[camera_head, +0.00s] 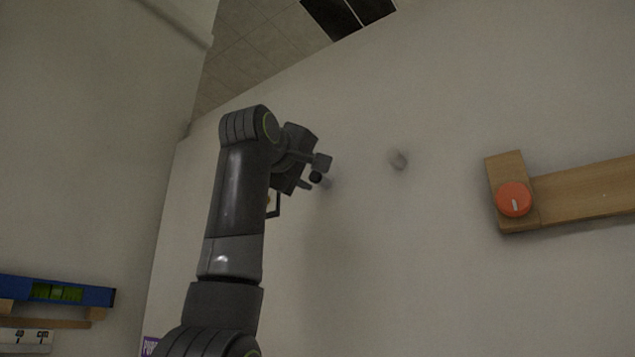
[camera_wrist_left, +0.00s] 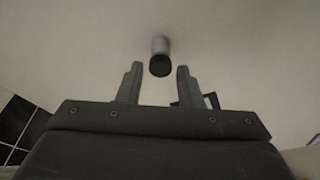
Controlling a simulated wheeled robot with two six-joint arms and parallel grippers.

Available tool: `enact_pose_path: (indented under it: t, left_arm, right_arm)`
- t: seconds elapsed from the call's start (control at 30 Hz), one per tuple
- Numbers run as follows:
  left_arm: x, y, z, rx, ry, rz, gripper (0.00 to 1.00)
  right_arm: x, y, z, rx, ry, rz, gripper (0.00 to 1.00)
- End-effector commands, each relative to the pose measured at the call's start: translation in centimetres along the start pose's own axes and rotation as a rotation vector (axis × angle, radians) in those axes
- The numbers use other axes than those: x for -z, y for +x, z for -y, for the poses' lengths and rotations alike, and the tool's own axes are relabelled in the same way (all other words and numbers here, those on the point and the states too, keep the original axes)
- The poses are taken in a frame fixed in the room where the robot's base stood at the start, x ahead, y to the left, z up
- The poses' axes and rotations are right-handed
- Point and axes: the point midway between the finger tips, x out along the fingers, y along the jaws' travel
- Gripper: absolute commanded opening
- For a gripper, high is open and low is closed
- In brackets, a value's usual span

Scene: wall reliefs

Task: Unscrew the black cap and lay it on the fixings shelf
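The black cap (camera_head: 316,178) sits on the end of a short grey stud (camera_head: 327,184) that stands out from the pale wall. In the left wrist view the cap (camera_wrist_left: 160,66) shows as a dark round end on the grey stud (camera_wrist_left: 160,45). My left gripper (camera_head: 312,173) is open, with one finger on each side of the cap; in the left wrist view the gripper (camera_wrist_left: 159,69) shows gaps on both sides. The cap lies around the level of the fingertips. My right gripper is out of view. I cannot make out a shelf labelled for fixings.
A wooden board (camera_head: 580,192) with an orange knob (camera_head: 514,199) is at the right. A blue level (camera_head: 58,291) rests at the lower left, with a ruler (camera_head: 25,336) below. The wall between is bare.

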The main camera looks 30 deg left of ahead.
Motion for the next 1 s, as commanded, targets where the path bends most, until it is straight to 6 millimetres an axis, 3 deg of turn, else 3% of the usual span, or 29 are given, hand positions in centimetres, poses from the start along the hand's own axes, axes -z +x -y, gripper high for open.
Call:
enact_pose_path:
  t: [0.27, 0.63, 0.93, 1.0]
  left_arm:
    - [0.06, 0.0, 0.12, -0.033, 0.129, -0.001, 0.33]
    - [0.15, 0.02, 0.16, -0.122, 0.48, -0.002, 0.33]
    - [0.12, -0.01, 0.12, -0.132, 0.513, -0.001, 0.33]
    - [0.11, -0.01, 0.12, -0.131, 0.513, -0.001, 0.24]
  right_arm:
    - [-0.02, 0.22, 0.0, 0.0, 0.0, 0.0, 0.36]
    - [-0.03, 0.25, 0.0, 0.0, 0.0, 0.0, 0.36]
    - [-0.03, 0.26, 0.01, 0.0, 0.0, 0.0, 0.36]
    - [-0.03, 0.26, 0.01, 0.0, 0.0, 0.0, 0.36]
